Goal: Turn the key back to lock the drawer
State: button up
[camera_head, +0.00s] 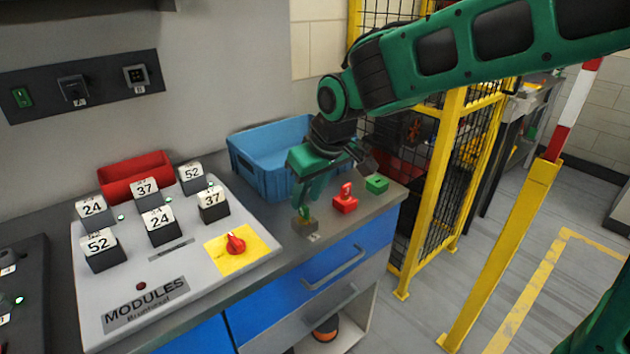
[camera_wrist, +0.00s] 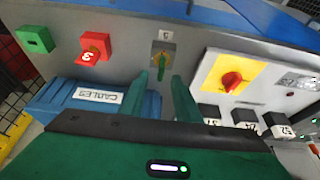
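A small lock block (camera_head: 305,224) sits on the counter's front edge, above the blue drawer (camera_head: 300,268). The drawer front looks flush with the cabinet. My gripper (camera_head: 318,185) points down over the lock. In the wrist view its two green fingers (camera_wrist: 165,88) are apart, with the key just beyond and between their tips. I see no contact with the key. In the head view the fingers largely hide the key.
A red block (camera_head: 345,204) and a green block (camera_head: 377,184) sit right of the lock. A blue bin (camera_head: 245,160) stands behind my gripper. A panel with a red knob (camera_head: 235,243) and numbered blocks is at left. A yellow fence (camera_head: 432,190) stands at right.

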aim_at(305, 205)
jog(key=shift+x, duration=2.1)
grip_shut()
jog(key=shift+d, duration=0.1)
jog(key=shift+s+f+n+g+y, duration=0.15)
jog(key=shift+n+g+y, duration=0.3)
jog(key=shift+n, duration=1.05)
